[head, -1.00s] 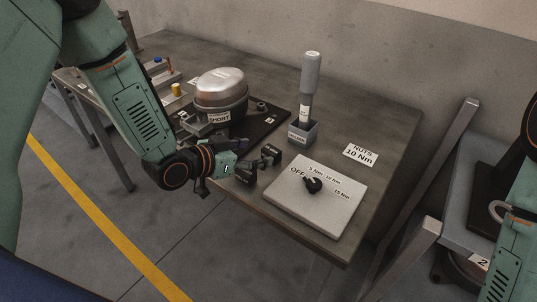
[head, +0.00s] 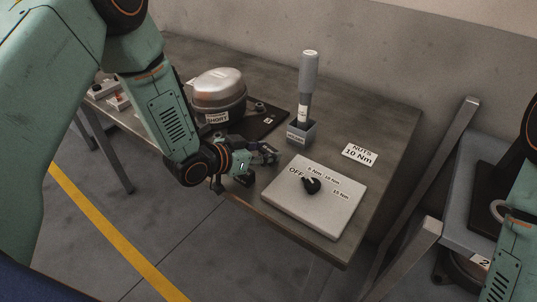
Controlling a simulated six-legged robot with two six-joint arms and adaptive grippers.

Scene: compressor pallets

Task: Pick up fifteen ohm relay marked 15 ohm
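My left gripper (head: 256,160) is at the front edge of the table, beside the grey dial plate. It is at two small dark blocks that may be the relays. One dark block (head: 268,153) is by the fingertips and partly covered. The other dark block (head: 243,180) is just below the gripper, also partly covered. I cannot read 15 ohm on either block. The fingers are small and dark against the blocks, so I cannot tell whether they are open or touching one. Part of my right arm shows at the right edge, but its gripper does not.
A silver-domed compressor (head: 219,92) marked SHORT stands behind the gripper. A grey tool stands in a holder (head: 301,133). The dial plate (head: 315,199) has a black knob by OFF.

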